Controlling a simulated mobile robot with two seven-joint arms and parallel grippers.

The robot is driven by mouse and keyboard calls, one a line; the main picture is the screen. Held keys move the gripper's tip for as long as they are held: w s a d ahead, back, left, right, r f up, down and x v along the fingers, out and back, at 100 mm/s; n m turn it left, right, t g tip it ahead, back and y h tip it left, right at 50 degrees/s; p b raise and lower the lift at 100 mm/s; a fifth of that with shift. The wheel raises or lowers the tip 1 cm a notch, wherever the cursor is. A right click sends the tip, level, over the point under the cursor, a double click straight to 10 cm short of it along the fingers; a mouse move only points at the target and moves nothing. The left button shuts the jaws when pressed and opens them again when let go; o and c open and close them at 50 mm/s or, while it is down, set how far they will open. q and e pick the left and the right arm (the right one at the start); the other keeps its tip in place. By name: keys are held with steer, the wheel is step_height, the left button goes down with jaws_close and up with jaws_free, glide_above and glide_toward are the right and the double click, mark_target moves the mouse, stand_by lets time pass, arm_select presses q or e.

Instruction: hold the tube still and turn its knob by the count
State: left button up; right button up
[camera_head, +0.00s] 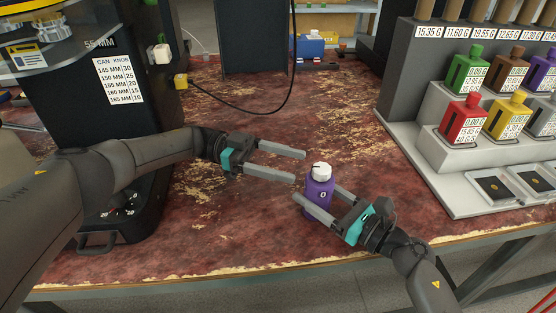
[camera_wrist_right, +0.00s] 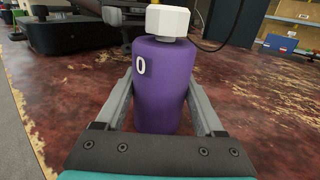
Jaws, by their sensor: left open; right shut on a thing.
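The tube is a purple cylinder (camera_head: 318,195) with a white knob (camera_head: 321,169) on top and a white "0" on its side. It stands upright on the worn red bench near the front edge. My right gripper (camera_head: 318,203) is shut on the purple body from the front right. In the right wrist view the tube (camera_wrist_right: 162,85) sits between the two fingers, and its faceted white knob (camera_wrist_right: 168,21) is above them. My left gripper (camera_head: 300,165) is open and empty, its fingers pointing right, just left of the knob and apart from it.
A dark machine (camera_head: 110,110) at left carries a chart (camera_head: 120,80) pairing CAN sizes in MM with KNOB numbers. A grey stepped rack (camera_head: 440,150) at right holds several coloured bottles. A black cable (camera_head: 255,110) lies behind. The bench middle is mostly clear.

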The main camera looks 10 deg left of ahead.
arm_select(q)
steer(key=shift+w+a, duration=0.15)
steer(key=shift+a, duration=0.8)
steer(key=shift+d, duration=0.1)
